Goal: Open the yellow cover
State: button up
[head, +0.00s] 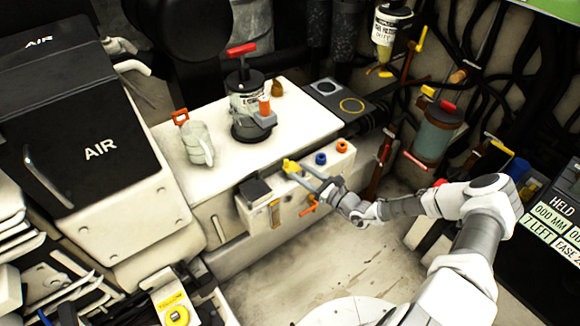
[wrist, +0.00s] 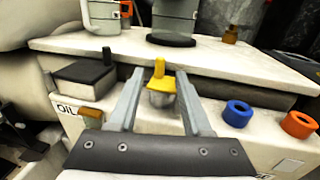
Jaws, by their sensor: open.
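The yellow cover (head: 291,165) sits on the front ledge of the white cabinet (head: 290,110). In the wrist view the yellow cover (wrist: 164,83) has a small upright knob and rests on a round metal neck (wrist: 161,99). My gripper (head: 303,172) is open, and in the wrist view its two fingers (wrist: 160,95) stand to the left and right of the cover. I see a gap on each side; whether either finger touches the cover I cannot tell.
A blue ring cap (wrist: 238,113) and an orange ring cap (wrist: 299,125) sit right of the cover. A black-lidded box (wrist: 84,76) is at its left. An orange valve handle (head: 309,206) hangs below on the front. A jug (head: 197,145) stands behind on the cabinet top.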

aim_at(288, 164)
jog(key=x, duration=0.5)
jog(key=shift+b, duration=0.4)
grip_shut()
dwell(1.0)
